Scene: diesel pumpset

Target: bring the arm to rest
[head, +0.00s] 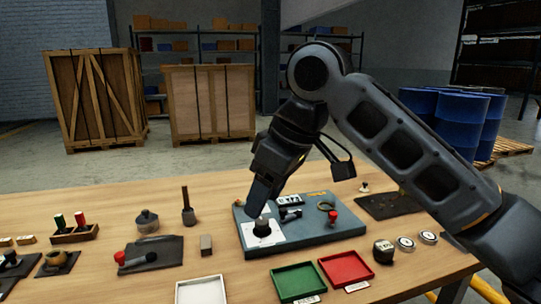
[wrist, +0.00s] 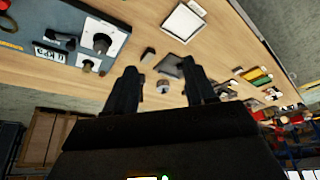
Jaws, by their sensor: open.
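My arm (head: 405,135) reaches in from the right and bends down over the table. My gripper (head: 257,198) points down toward the left part of the blue-grey panel (head: 335,229), by a white plate with a black knob (head: 262,228). In the head view I cannot tell the gap between fingertip and knob. In the wrist view my gripper (wrist: 162,78) has its two fingers apart with nothing held between them. The knob plate (wrist: 101,38) shows there at the upper left, off to the side of the fingers.
The wooden table (head: 120,185) carries a green tray (head: 298,281), a red tray (head: 346,267), a white tray (head: 201,291), a dark mat (head: 165,254) and several small parts. Wooden crates (head: 95,98) and blue drums (head: 455,115) stand on the floor behind.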

